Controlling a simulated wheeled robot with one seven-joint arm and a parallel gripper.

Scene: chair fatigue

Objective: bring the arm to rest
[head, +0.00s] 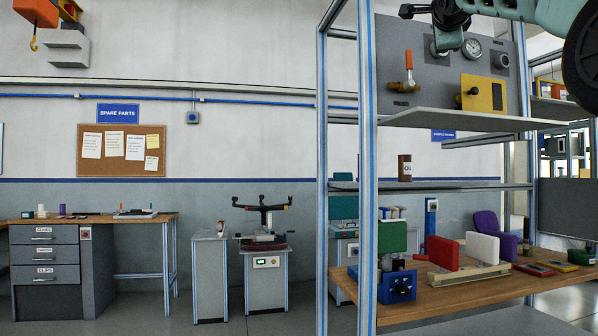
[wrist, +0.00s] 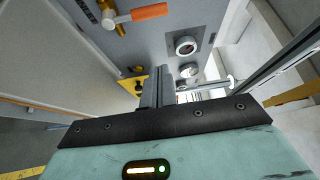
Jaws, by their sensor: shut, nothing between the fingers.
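My gripper (wrist: 156,88) shows in the wrist view as dark grey fingers together beyond a black plate and a teal housing with a small green light. Nothing is between the fingers. In the head view, my teal arm (head: 515,8) crosses the top right corner, high up. The dark end of my gripper shows there in front of the upper part of a grey panel (head: 432,88). I cannot tell from these views how near it is to the panel.
The panel carries an orange-handled valve (head: 409,72), a gauge (head: 472,47) and a yellow plate (head: 482,95). A blue-edged rack post (head: 367,170) stands left of it. A brown can (head: 405,168) sits on the shelf below. The floor at left centre is clear.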

